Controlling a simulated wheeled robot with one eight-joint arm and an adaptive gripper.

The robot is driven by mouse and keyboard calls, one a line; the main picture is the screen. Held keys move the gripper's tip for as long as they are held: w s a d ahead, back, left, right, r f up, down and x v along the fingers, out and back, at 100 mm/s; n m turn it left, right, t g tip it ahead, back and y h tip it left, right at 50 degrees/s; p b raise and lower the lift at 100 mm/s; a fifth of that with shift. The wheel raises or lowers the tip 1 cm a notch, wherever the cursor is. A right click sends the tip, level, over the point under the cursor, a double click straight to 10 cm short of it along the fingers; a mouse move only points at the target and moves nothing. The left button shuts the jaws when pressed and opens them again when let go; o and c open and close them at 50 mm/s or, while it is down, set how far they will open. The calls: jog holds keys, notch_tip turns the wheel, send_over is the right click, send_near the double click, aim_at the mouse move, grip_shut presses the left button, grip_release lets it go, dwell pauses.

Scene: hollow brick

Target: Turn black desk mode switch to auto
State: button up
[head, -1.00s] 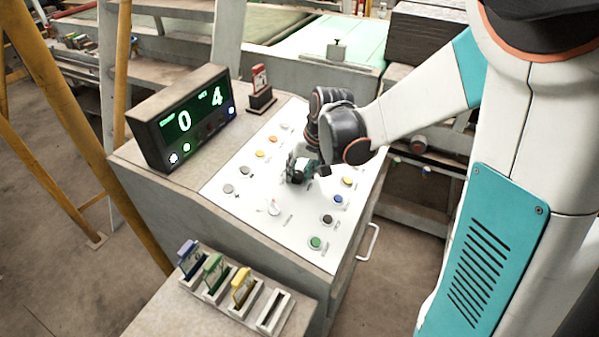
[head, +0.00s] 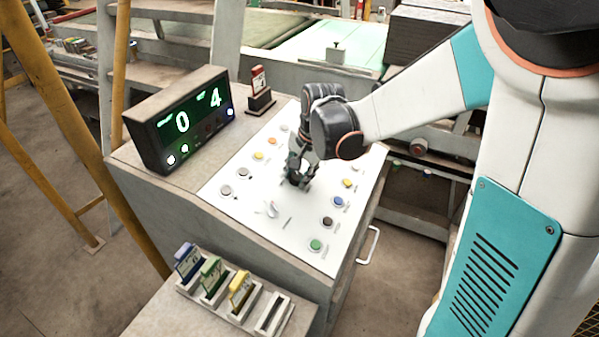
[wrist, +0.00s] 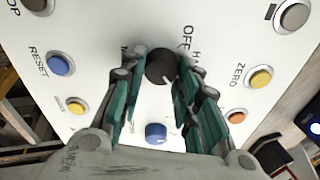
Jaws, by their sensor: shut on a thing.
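The black desk mode switch (wrist: 160,66) is a round black knob on the white panel, with a pale mark pointing to the lower right in the wrist view. Labels reading "OFF" and a partly covered "HA" stand beside it; another label to its left is mostly hidden. My gripper (wrist: 158,80) has its teal fingers on either side of the knob, shut on it. In the head view, my gripper (head: 298,182) points down at the middle of the panel and hides the knob.
The white panel (head: 245,205) carries several coloured buttons and a pale selector (head: 271,210). A display box (head: 190,122) stands at left; a card rack (head: 235,300) is in front.

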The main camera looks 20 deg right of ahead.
dwell(0.5)
jog(key=o, duration=1)
jog(key=shift+r, duration=0.1)
jog(key=v, duration=1.2)
jog(key=shift+s, duration=0.1)
jog(key=shift+s, duration=0.1)
jog(key=s+f+n+t+b, duration=0.1)
jog(key=s+f+n+b, duration=0.2)
jog(key=s, duration=0.2)
jog(key=s+a+f+n+t+b, duration=0.1)
jog(key=s+f+n+b, duration=0.3)
jog(key=s, duration=0.1)
jog(key=s+f+n+t+h+b, duration=0.1)
jog(key=s+f+n+b, duration=0.2)
jog(key=s, duration=0.3)
jog(key=shift+a+f+t+b, duration=0.25)
jog(key=shift+f+t+b, duration=0.05)
jog(key=shift+f+t, duration=0.1)
jog(key=shift+s+f+n+b, duration=0.3)
jog(key=shift+s+f+n, duration=0.2)
jog(key=shift+n, duration=0.1)
